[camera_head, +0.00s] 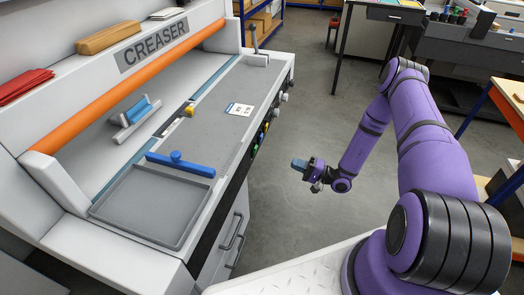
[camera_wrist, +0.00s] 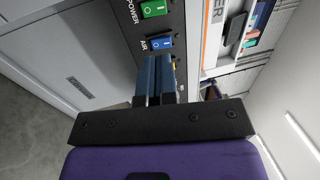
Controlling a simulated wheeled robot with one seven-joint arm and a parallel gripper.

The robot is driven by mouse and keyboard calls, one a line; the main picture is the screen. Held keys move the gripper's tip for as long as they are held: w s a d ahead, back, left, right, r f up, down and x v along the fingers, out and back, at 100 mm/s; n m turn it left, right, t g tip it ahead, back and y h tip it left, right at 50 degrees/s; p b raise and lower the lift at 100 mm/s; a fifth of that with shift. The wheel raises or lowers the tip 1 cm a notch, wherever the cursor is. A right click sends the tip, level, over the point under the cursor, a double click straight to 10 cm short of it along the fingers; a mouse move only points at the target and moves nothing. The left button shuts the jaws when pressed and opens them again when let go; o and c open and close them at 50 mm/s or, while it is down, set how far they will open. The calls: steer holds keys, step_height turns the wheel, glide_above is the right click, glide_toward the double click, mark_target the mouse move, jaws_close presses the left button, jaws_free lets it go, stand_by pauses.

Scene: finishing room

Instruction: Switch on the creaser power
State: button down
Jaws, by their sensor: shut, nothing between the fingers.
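The creaser (camera_head: 150,62) stands on the left in the head view, with a row of small coloured controls (camera_head: 262,136) along its front edge. In the wrist view a green rocker switch (camera_wrist: 153,9) lies beside the label POWER at the top. Below it is a blue rocker switch (camera_wrist: 160,43) labelled AIR. My gripper (camera_head: 299,163) is off the front of the creaser, with floor showing between them. Its blue fingers (camera_wrist: 162,58) are together and empty, pointing at the panel just below the AIR switch. They partly hide a yellow control (camera_wrist: 175,64). I cannot tell the power switch's position.
Round knobs (camera_head: 284,97) protrude farther along the front edge, and a door handle (camera_head: 237,228) is below. A grey tray (camera_head: 140,240) and blue bar (camera_head: 180,165) lie on the creaser bed. Open floor (camera_head: 285,195) lies around my gripper.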

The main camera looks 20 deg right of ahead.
mark_target(255, 150)
steer(key=shift+a, duration=0.1)
steer(key=x, duration=1.3)
steer(key=shift+w+a, duration=0.25)
steer(key=shift+w, duration=0.05)
steer(key=shift+r, duration=0.1)
steer(key=shift+w+a+r+g+h, duration=0.15)
steer(key=shift+a+r+g+h, duration=0.15)
steer(key=shift+h, duration=0.25)
steer(key=shift+w+a+r+g+h, duration=0.2)
steer(key=shift+g+h, duration=0.2)
steer(key=shift+h, duration=0.15)
